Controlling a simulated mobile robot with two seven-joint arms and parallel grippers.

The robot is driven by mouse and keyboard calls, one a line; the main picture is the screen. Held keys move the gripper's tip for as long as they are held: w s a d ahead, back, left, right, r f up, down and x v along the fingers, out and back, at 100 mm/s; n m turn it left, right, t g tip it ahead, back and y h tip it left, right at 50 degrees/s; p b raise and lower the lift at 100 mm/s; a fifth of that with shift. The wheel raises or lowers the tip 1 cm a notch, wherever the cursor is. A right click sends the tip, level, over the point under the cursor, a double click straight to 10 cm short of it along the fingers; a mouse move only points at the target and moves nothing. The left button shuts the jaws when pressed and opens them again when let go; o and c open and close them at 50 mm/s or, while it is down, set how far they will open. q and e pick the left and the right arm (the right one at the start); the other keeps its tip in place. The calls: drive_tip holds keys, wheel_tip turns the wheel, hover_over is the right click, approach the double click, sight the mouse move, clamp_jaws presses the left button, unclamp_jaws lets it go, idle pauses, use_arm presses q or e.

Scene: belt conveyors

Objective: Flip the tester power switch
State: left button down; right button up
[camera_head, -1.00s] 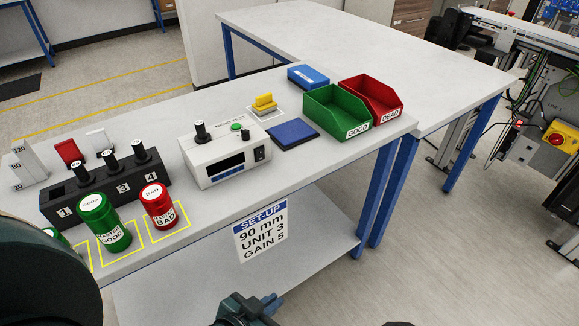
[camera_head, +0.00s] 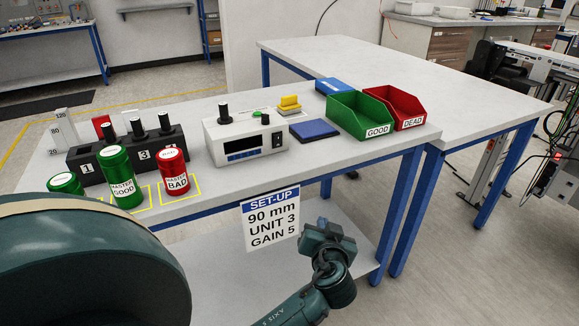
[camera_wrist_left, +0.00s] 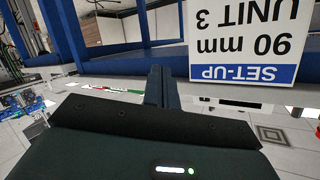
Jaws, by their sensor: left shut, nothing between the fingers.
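The tester (camera_head: 215,148) is a white box with a dark display, standing on the light bench. Its power switch (camera_head: 277,140) is a small dark rocker on the right of the front face; its position is too small to tell. A dark knob (camera_head: 265,119) and a black-capped post stand on top. My left gripper (camera_head: 327,232) is below the bench top, in front of the lower shelf and right of the set-up sign (camera_head: 271,218). It is apart from the tester. In the left wrist view its fingers (camera_wrist_left: 162,87) are shut with nothing between them. My right gripper is not in view.
Left of the tester stand a black numbered rack (camera_head: 88,165), a green master canister (camera_head: 120,180) and a red one (camera_head: 173,172). A blue pad (camera_head: 314,129), a green bin (camera_head: 360,118) and a red bin (camera_head: 405,105) are to its right. The bench's front edge lies above my gripper.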

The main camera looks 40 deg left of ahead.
use_arm(q)
drive_tip(key=a+r+n+g+y+b, duration=0.3)
drive_tip(key=a+r+n+y, duration=0.1)
drive_tip(key=r+n+y, duration=0.4)
wheel_tip(320, 180, up, 2)
drive_tip(key=shift+w+a+r+n+g+b, duration=0.3)
drive_tip(key=shift+w+n+g, duration=0.1)
drive_tip(key=shift+n, duration=0.3)
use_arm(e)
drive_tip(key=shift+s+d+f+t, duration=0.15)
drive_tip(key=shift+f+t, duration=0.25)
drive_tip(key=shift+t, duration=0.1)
